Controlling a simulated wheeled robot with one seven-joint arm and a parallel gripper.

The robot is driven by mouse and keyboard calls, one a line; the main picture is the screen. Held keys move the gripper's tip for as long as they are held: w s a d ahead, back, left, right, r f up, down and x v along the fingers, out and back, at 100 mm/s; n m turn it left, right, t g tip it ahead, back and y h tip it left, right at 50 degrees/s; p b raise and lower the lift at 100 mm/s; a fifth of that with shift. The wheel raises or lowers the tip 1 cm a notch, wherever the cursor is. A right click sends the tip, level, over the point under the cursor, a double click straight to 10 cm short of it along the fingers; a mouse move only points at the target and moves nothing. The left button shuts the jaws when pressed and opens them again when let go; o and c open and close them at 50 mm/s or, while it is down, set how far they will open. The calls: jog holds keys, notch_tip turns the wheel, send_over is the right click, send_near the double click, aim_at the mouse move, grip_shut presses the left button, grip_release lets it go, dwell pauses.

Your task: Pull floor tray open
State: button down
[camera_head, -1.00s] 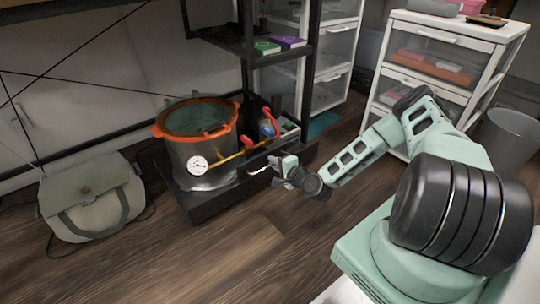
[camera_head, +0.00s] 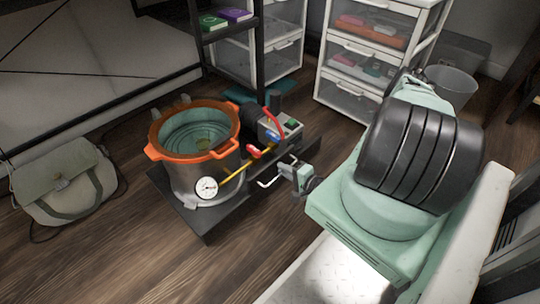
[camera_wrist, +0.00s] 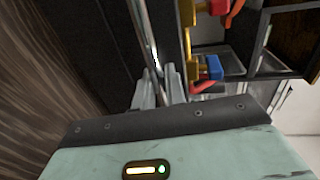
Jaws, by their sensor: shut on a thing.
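The floor tray (camera_head: 212,228) is a dark, low platform on the wooden floor, in front of the black shelf rack. It bears a steel pot with an orange rim (camera_head: 190,148) and a pump (camera_head: 262,125). A silver handle (camera_head: 266,184) is on its near side. My gripper (camera_head: 287,172) is at the handle, and its fingers are closed around the bar. In the wrist view the fingertips (camera_wrist: 160,92) straddle the thin bright handle bar (camera_wrist: 149,40). The exact contact is partly hidden by the gripper body.
A canvas bag (camera_head: 62,185) lies on the floor at left. White drawer units (camera_head: 372,55) and a grey bin (camera_head: 452,84) stand at the back right. The shelf rack (camera_head: 228,45) stands behind the tray. Bare floor (camera_head: 130,255) lies in front of the tray.

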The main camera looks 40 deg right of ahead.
jog(key=f+p+v, duration=0.1)
jog(key=v, duration=0.5)
jog(key=shift+s, duration=0.35)
jog(key=shift+d+f, duration=0.1)
jog(key=c, duration=1.5)
grip_release()
jog(key=shift+c, duration=0.2)
